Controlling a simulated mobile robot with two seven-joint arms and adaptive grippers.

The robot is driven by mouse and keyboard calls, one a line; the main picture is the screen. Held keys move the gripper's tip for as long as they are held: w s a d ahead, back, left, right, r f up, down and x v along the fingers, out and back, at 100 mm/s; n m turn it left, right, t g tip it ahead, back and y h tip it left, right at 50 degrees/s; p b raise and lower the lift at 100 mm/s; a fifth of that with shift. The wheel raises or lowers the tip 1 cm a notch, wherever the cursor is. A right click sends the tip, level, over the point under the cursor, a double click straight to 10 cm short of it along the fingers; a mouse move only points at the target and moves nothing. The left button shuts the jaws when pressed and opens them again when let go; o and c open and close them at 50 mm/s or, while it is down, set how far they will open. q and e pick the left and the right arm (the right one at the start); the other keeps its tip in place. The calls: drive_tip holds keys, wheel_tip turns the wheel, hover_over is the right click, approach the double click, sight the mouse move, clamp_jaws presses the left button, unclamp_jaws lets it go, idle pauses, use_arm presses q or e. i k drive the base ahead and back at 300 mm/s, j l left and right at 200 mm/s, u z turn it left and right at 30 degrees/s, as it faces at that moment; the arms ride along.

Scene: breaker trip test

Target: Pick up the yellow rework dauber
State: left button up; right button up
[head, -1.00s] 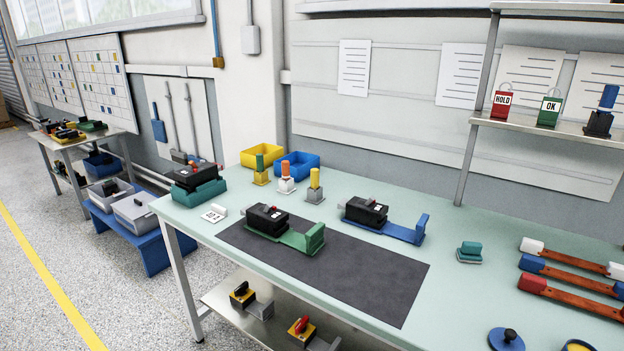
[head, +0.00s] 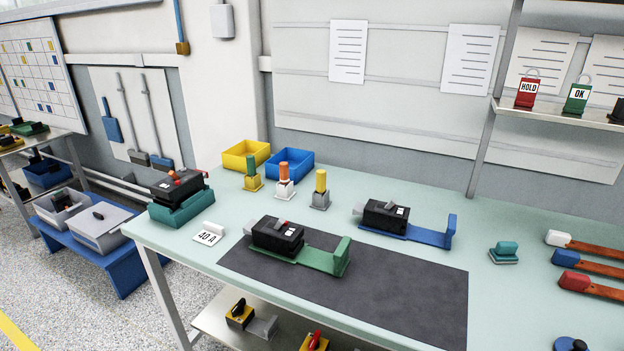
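Three daubers stand upright in small blocks near the back left of the bench. The yellow dauber (head: 320,182) is the rightmost, in a grey block (head: 320,202). An orange dauber (head: 284,170) in a white block stands left of it, and a green dauber (head: 252,168) in a yellow block stands further left. Nothing covers the yellow one. Neither of my grippers is in view.
A black breaker on a green fixture (head: 333,258) sits on the dark mat (head: 400,300), in front of the daubers. Another is on a blue fixture (head: 430,236) to the right. Yellow bin (head: 236,161) and blue bin (head: 296,176) stand behind. A breaker on a teal stand (head: 182,208) is at left.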

sight(321, 174)
drive_tip(key=i+j, duration=0.2)
drive_tip(key=j, duration=0.15)
drive_tip(key=i+j+z, duration=0.1)
drive_tip(key=j, duration=0.25)
drive_tip(key=i+j+z, duration=0.1)
drive_tip(key=i+j, duration=0.3)
drive_tip(key=j, duration=0.35)
drive_tip(key=i+j+z, duration=0.1)
drive_tip(key=j, duration=0.3)
drive_tip(key=i, duration=0.05)
